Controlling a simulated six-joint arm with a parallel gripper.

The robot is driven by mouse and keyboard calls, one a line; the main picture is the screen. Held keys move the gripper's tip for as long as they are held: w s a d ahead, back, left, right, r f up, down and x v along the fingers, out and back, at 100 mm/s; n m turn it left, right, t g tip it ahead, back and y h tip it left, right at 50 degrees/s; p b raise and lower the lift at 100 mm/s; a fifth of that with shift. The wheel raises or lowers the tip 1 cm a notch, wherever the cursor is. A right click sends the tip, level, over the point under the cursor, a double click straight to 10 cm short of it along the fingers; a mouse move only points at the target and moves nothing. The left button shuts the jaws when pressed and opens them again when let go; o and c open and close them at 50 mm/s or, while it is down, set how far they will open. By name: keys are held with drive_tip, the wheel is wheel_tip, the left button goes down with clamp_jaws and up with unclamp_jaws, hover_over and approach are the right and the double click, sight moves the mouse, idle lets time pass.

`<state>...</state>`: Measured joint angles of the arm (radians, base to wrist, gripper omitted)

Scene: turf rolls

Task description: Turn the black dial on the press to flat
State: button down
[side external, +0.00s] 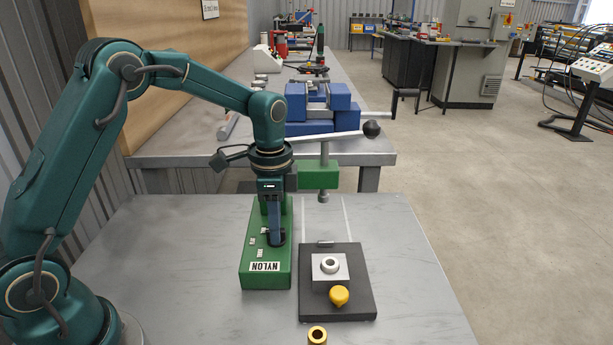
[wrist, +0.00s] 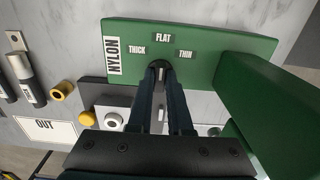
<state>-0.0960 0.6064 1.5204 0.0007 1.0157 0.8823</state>
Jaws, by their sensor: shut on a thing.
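The green press has a flat base (side external: 250,275) marked NYLON and an upright with a lever arm (side external: 325,135) ending in a black ball. In the wrist view, the base (wrist: 205,38) carries the labels THICK at left, FLAT (wrist: 163,37) at top middle and THIN at right. The black dial (wrist: 161,76) lies just below FLAT, between my fingertips. My gripper (side external: 277,238) points down at the base and is shut on the dial. The fingers cover most of the dial, so I cannot tell which label it points to.
A dark plate (side external: 338,313) beside the press holds a pale block with a white ring (side external: 330,264) and a yellow knob (side external: 339,296). A brass ring (side external: 317,335) lies in front. In the wrist view, the green column (wrist: 265,110) stands close right of my gripper.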

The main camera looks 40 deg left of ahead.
drive_tip(key=c, duration=0.8)
unclamp_jaws()
drive_tip(key=shift+c, duration=0.2)
drive_tip(key=shift+r, duration=2.65)
drive_tip(key=shift+r, duration=0.1)
drive_tip(key=s+d+r+n+t, duration=0.2)
drive_tip(key=s+r+t, duration=0.2)
drive_tip(key=s+r, duration=0.5)
drive_tip(key=s+d+f+n+t, duration=0.1)
drive_tip(key=s+f+n, duration=0.3)
drive_tip(key=s+n, duration=0.3)
drive_tip(key=shift+s+t, duration=0.3)
drive_tip(key=shift+s, duration=0.15)
